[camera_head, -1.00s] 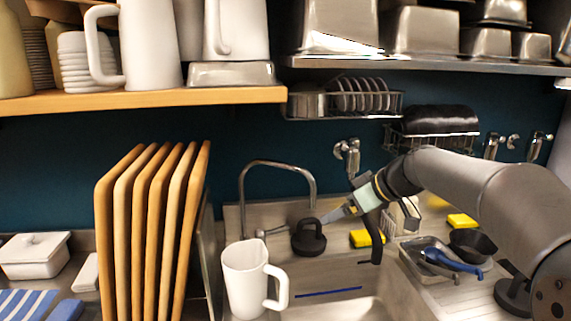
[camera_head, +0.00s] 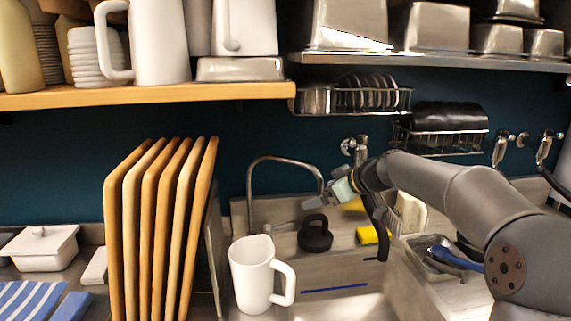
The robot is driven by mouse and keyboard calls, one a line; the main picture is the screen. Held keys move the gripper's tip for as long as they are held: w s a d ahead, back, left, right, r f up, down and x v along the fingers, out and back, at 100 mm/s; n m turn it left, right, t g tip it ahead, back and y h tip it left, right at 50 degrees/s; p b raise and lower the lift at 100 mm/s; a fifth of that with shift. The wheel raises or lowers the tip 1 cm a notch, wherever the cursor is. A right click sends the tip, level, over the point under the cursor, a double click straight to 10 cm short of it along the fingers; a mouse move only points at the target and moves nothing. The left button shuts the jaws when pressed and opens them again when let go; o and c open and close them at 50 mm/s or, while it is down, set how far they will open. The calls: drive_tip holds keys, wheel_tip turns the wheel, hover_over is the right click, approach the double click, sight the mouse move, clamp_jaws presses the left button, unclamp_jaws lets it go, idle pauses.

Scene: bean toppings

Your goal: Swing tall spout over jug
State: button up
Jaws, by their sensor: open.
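The tall spout (camera_head: 284,160) is a thin metal gooseneck rising at the back left of the sink, its outlet end hanging to the right. The white jug (camera_head: 250,272) stands upright in front of it, its handle to the right. The spout's outlet end is to the right of the jug's mouth and behind it. My gripper (camera_head: 328,196) is open at the spout's outlet end. The fingers overlap that end in the picture, and I cannot tell whether they touch it.
A black round weight-like object with a handle (camera_head: 315,236) sits below my gripper. A yellow sponge (camera_head: 367,235) lies to its right. Upright wooden boards (camera_head: 150,235) crowd the left of the jug. A metal tray with a blue-handled brush (camera_head: 440,262) is at the right.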

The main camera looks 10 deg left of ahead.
drive_tip(key=shift+w+a+f, duration=0.25)
drive_tip(key=shift+a+f, duration=0.1)
drive_tip(key=shift+a, duration=0.1)
drive_tip(key=s+a+b, duration=0.5)
drive_tip(key=s+b, duration=0.3)
drive_tip(key=s, duration=0.1)
drive_tip(key=shift+s+a, duration=0.15)
drive_tip(key=shift+a, duration=0.25)
idle(0.6)
drive_tip(key=s+a+b, duration=0.3)
drive_tip(key=s+a, duration=0.4)
drive_tip(key=a, duration=0.1)
drive_tip(key=shift+s, duration=0.15)
idle(1.0)
drive_tip(key=shift+a, duration=0.15)
